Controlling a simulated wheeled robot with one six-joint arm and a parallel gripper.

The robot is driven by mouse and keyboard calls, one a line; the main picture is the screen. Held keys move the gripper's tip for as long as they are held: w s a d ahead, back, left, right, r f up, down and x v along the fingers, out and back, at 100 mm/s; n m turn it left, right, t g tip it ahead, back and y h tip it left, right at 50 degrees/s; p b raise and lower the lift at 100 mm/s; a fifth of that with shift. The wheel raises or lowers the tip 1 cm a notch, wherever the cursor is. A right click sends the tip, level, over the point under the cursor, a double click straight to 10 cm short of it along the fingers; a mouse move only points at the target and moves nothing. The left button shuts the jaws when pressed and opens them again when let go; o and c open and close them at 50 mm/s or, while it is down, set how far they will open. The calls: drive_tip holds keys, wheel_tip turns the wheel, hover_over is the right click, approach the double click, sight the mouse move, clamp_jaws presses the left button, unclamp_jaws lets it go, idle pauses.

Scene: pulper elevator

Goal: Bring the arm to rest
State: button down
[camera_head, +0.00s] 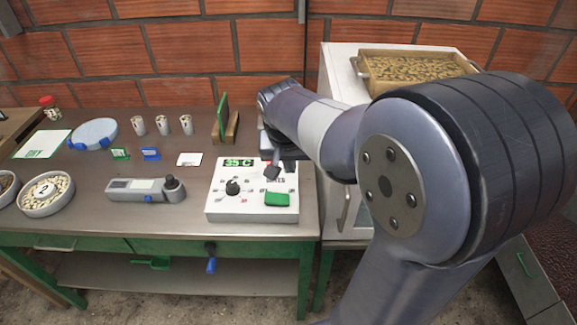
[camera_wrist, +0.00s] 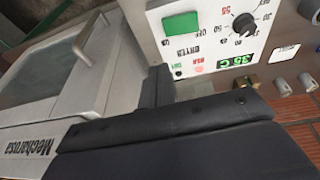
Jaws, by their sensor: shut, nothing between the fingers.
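My gripper (camera_head: 272,168) hangs beside the dryer control box (camera_head: 228,203), over its back right corner. Its jaws are shut and hold nothing. In the wrist view my gripper's dark fingers (camera_wrist: 160,90) are close to the camera. The control box (camera_wrist: 215,30) there shows a green button, a black dial and a 35 C display. My arm bends from the right of the head view toward the bench. The fingertips are partly hidden by the wrist in the head view.
The grey bench (camera_head: 90,215) holds a handheld meter (camera_head: 146,189), a bowl of beans (camera_head: 45,193), several small cups (camera_head: 163,125) and a round blue-grey dish (camera_head: 95,134). A white cabinet (camera_head: 340,75) with a tray of beans (camera_head: 415,70) stands right of the bench, close behind my arm.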

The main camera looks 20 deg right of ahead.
hover_over(279, 200)
wheel_tip(279, 200, down, 10)
drive_tip(key=shift+s, duration=0.1)
drive_tip(key=shift+b, duration=0.65)
drive_tip(key=shift+r, duration=0.65)
drive_tip(key=shift+s+a+r, duration=0.1)
drive_tip(key=shift+r, duration=0.3)
